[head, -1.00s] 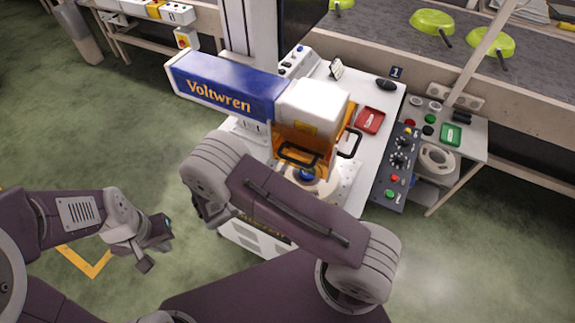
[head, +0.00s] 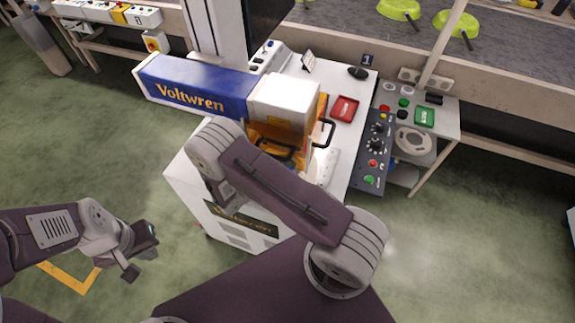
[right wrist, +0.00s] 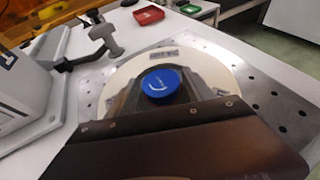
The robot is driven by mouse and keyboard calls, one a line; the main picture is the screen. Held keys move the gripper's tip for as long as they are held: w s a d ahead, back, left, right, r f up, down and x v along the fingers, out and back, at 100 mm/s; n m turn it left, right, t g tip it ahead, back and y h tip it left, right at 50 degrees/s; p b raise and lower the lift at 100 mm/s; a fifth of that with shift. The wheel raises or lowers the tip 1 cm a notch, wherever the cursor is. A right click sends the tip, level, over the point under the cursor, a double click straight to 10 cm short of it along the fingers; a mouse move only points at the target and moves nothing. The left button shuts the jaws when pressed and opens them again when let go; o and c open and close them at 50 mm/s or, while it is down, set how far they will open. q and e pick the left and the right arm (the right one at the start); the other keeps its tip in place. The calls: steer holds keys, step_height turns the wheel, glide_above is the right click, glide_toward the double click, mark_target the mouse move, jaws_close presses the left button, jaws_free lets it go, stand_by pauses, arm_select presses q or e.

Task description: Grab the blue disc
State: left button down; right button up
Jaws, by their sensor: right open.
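The blue disc (right wrist: 160,82), with a white mark on top, sits over the middle of a cream round plate (right wrist: 207,66) in the right wrist view. My right gripper (right wrist: 163,92) is open, its dark fingers reaching toward the disc from the near side, one on each side of it. I cannot tell whether they touch it. In the head view my right arm and the orange guard (head: 268,135) hide the disc and right gripper. My left gripper (head: 142,253) is open and empty over the green floor at the left.
The Voltwren machine (head: 200,88) stands over the white worktop. A black handle (head: 326,132) juts from its guard. A red tray (head: 344,108) and a control panel (head: 372,155) lie right of it. In the right wrist view a metal clamp (right wrist: 100,40) stands beyond the plate.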

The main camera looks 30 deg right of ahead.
steer(key=shift+s+a+r, duration=0.1)
steer(key=shift+c, duration=1)
steer(key=c, duration=1.1)
steer(key=shift+o, duration=0.2)
steer(key=shift+r, duration=0.25)
step_height(320, 180, up, 3)
steer(key=shift+a+r, duration=0.1)
steer(key=shift+a, duration=0.05)
steer(key=s+a+b, duration=0.1)
steer(key=s+a, duration=1)
steer(key=a, duration=0.2)
steer(key=shift+s+a, duration=0.2)
steer(key=shift+s, duration=0.15)
